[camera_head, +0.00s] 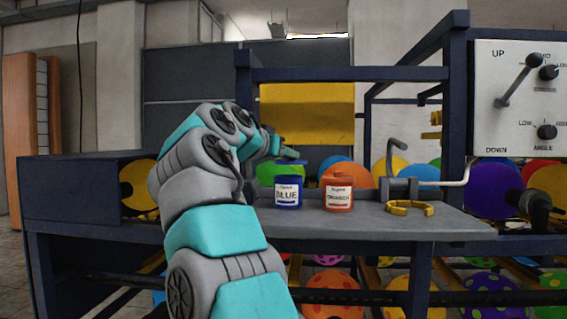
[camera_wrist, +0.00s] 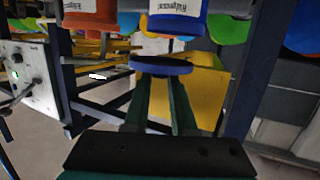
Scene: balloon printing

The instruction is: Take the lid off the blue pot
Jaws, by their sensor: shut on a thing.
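The blue pot (camera_head: 288,193) stands upright on the grey shelf, labelled BLUE. Its blue lid (camera_wrist: 160,65) is between the fingertips of my gripper (camera_wrist: 161,80), which is shut on it. The wrist view is upside down, and there the blue pot (camera_wrist: 178,20) shows at the top edge with a gap between it and the lid. In the head view my gripper (camera_head: 291,157) is just above the blue pot, and the lid is small and hard to make out.
An orange pot (camera_head: 338,193) stands just right of the blue pot. A yellow ring-shaped clamp (camera_head: 410,208) and a grey crank (camera_head: 400,185) are further right on the shelf (camera_head: 370,224). Dark blue frame posts (camera_head: 455,120) and a control panel (camera_head: 520,100) bound the right side. Balloons hang behind.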

